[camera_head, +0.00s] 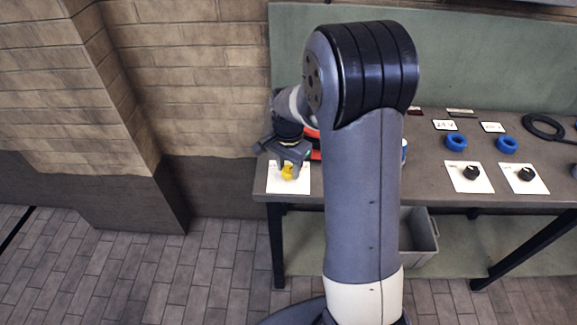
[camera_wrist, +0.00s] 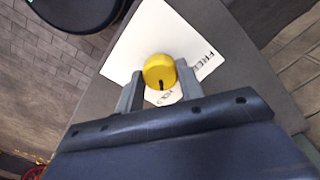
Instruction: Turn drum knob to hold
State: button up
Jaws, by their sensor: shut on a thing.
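The yellow drum knob (camera_wrist: 159,70) sits on a white card (camera_wrist: 134,46) in the wrist view. It also shows in the head view (camera_head: 288,172) near the left end of the bench. My gripper (camera_wrist: 160,78) is shut on the knob, with one grey finger on each side of it. The knob's black mark is at its lower edge in the wrist view and points toward the partly hidden "HOLD" lettering (camera_wrist: 163,97). The lettering "FREE" (camera_wrist: 203,64) stands on the card to the right of the knob. Part of the card is hidden behind my gripper.
The grey bench (camera_head: 436,194) runs to the right. Two black knobs (camera_head: 471,173) (camera_head: 526,174) on white cards, blue rings (camera_head: 456,141) and a black coil (camera_head: 543,126) are on it. A grey bin (camera_head: 419,231) stands below. My arm hides the bench's middle.

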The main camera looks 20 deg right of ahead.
aim_at(288, 170)
jog(key=o, duration=1)
notch_tip(288, 170, up, 11)
jog(key=shift+f, duration=0.1)
notch_tip(288, 170, down, 11)
jog(key=shift+r, duration=0.1)
dwell(0.6)
jog(key=shift+n, duration=0.3)
